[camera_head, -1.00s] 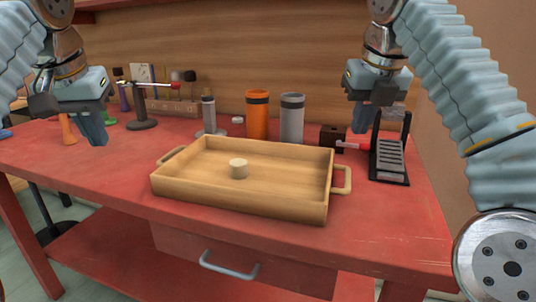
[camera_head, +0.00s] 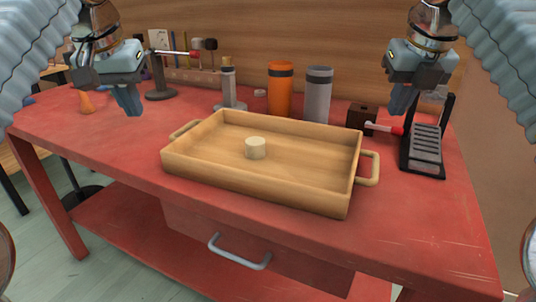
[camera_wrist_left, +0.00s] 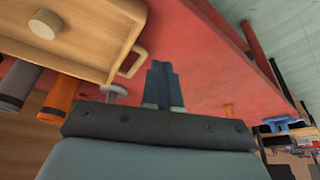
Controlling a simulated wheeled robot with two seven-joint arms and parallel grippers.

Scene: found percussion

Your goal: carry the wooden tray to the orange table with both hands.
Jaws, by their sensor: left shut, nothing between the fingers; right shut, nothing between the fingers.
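The wooden tray (camera_head: 290,194) sits on a red workbench in the head view, with a handle at each short end. A small pale cylinder (camera_head: 255,148) stands inside it. My left gripper (camera_head: 132,108) is shut and empty, above the bench to the left of the tray's left handle (camera_head: 184,129). My right gripper (camera_head: 399,105) is shut and empty, above and behind the tray's right handle (camera_head: 371,170). In the left wrist view the tray (camera_wrist_left: 97,58) is at upper left, apart from my left fingers (camera_wrist_left: 162,84). No orange table is clearly identifiable.
Behind the tray stand an orange cylinder (camera_head: 280,90), a grey cylinder (camera_head: 317,95) and a clamp-like stand (camera_head: 228,85). A black rack (camera_head: 425,148) stands right of the tray. The red bench top (camera_head: 105,135) is clear in front-left.

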